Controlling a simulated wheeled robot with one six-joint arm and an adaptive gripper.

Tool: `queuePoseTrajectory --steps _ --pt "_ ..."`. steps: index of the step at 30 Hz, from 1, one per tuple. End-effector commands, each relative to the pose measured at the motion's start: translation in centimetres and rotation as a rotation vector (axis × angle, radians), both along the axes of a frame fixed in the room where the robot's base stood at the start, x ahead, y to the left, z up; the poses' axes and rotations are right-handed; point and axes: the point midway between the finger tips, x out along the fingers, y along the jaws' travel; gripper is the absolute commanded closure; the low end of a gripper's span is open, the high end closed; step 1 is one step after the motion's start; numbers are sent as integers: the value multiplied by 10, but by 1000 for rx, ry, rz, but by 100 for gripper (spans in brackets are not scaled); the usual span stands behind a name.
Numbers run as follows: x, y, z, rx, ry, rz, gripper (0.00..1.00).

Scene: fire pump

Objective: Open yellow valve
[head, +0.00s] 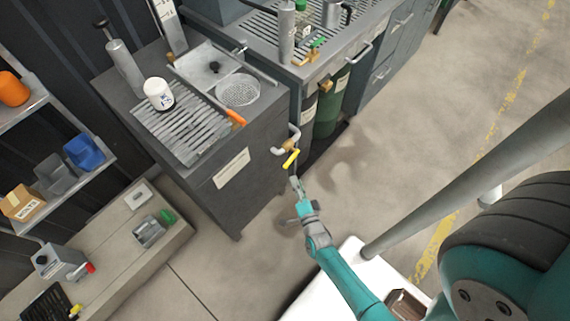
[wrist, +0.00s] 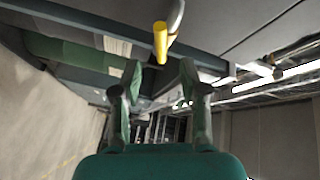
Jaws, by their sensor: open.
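The yellow valve handle (head: 291,158) sits on a brass valve body on a light curved pipe (head: 287,144) at the side of the dark grey cabinet. My gripper (head: 296,184) is just below the handle in the head view. In the wrist view the yellow handle (wrist: 160,42) hangs from the pipe at the upper middle, end towards the camera. My gripper (wrist: 157,75) is open there, its two fingers apart below and to either side of the handle. Nothing is between the fingertips, and I see no contact with the handle.
The grey cabinet (head: 225,200) stands left of my gripper, with an orange-handled tool (head: 237,117) on top. A green cylinder (head: 332,105) stands behind the valve under the workbench (head: 385,45). A low bench (head: 105,255) is at lower left. The floor to the right is clear.

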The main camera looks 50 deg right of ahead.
Motion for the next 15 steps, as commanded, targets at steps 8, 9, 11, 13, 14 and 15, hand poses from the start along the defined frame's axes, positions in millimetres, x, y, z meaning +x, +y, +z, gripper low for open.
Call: queuePoseTrajectory --steps 8,9,11,13,14,15 --pt "42 -25 2 -3 -2 -1 57" --pt "48 -28 2 -3 -2 -1 57" --pt "57 -33 2 -4 -2 -1 57" --pt "66 -38 1 -4 0 0 57" --pt "68 -39 1 -4 0 1 57" --pt "72 -41 1 -4 0 1 57"
